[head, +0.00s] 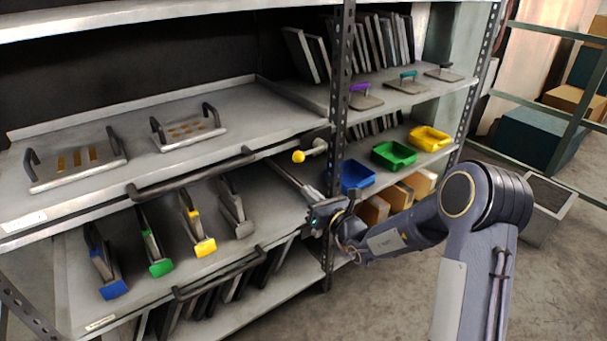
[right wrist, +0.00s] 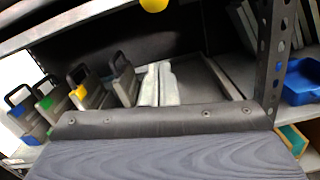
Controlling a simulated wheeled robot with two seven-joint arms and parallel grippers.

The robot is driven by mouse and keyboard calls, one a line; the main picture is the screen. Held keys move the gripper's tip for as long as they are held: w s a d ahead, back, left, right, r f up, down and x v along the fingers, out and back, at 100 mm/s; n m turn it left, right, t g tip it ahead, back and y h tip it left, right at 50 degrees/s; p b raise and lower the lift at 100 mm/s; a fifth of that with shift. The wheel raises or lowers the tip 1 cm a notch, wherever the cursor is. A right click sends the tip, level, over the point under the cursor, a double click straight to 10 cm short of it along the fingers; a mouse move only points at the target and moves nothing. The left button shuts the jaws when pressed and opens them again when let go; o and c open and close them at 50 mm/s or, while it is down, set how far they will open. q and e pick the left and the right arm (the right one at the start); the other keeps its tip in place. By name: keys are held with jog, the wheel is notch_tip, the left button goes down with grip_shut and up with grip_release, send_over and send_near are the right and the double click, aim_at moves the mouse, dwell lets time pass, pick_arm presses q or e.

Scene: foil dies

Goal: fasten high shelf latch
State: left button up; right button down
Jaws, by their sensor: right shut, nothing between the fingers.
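The latch (head: 314,150) sits at the right end of the upper pull-out shelf, by the perforated post. Its arm ends in a yellow ball knob (head: 298,156). The knob also shows, cut off, at the top edge of the right wrist view (right wrist: 153,4). My right gripper (head: 306,192) is below the knob, in front of the lower shelf's right end, apart from the latch. Its two pale fingers (right wrist: 160,84) are together and empty in the right wrist view. My left gripper is in neither view.
The upper shelf (head: 225,95) carries two handled plates and has a dark front handle (head: 190,175). The lower shelf (head: 180,285) holds several colour-tipped dies. The post (head: 342,100) stands right beside my gripper. Blue (head: 357,176), green and yellow bins stand right of it.

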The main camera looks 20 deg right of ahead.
aim_at(309, 152)
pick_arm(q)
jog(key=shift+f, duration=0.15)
pick_arm(e)
jog(key=w+r, duration=0.4)
jog(key=shift+w+a, duration=0.2)
jog(key=shift+a, duration=0.2)
jog(key=shift+r, duration=0.1)
